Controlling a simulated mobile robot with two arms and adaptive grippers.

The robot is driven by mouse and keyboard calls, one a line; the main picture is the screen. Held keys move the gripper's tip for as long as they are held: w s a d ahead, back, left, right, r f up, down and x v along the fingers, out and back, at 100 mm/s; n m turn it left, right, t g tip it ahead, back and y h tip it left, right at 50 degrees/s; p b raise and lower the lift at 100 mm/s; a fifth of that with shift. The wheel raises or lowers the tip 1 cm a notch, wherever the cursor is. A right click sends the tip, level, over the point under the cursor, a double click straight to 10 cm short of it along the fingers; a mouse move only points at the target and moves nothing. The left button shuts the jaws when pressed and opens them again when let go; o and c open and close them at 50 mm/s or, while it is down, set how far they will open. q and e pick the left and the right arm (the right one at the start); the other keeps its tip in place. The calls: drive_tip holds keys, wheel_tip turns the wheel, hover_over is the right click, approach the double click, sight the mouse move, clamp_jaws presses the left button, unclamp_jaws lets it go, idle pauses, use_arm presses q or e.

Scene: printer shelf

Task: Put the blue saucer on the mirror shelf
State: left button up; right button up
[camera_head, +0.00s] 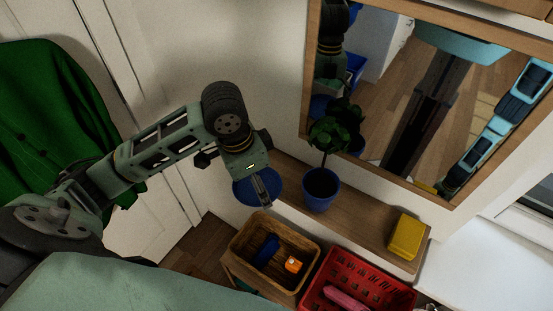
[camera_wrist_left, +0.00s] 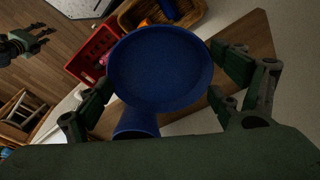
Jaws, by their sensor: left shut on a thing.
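My left gripper (camera_head: 264,188) is shut on the round blue saucer (camera_head: 242,188), at the left end of the wooden mirror shelf (camera_head: 362,221). In the left wrist view the saucer (camera_wrist_left: 160,65) fills the space between the fingers, and its face is empty. I cannot tell whether it touches the shelf. The shelf (camera_wrist_left: 262,48) also shows there, on the right. A second blue shape shows below the saucer, partly hidden by it. My right gripper (camera_wrist_left: 40,40) appears small and open at the upper left of the left wrist view, away from the shelf.
A blue pot (camera_head: 320,190) with a green plant stands on the shelf, with a yellow box (camera_head: 406,236) at its right end. A framed mirror (camera_head: 400,100) hangs above. A wicker basket (camera_head: 240,272) and red crate (camera_head: 318,285) stand below. Shelf surface between pot and box is clear.

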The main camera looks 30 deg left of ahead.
use_arm(q)
drive_tip(key=p, duration=0.3)
hover_over(271, 167)
drive_tip(key=shift+s+a+f+p, duration=0.15)
drive_tip(key=shift+f+p, duration=0.15)
drive_tip(key=shift+f, duration=0.3)
drive_tip(key=shift+s+a+f+p, duration=0.1)
drive_tip(key=shift+f+p, duration=0.2)
drive_tip(key=shift+f, duration=0.25)
wheel_tip(271, 167, down, 4)
drive_tip(key=shift+s+r+p, duration=0.1)
drive_tip(key=shift+s+p, duration=0.05)
drive_tip(key=shift+p, duration=0.75)
drive_tip(key=shift+w+p, duration=0.25)
drive_tip(key=shift+p, duration=0.05)
drive_tip(key=shift+f, duration=0.45)
drive_tip(key=o, duration=1.6)
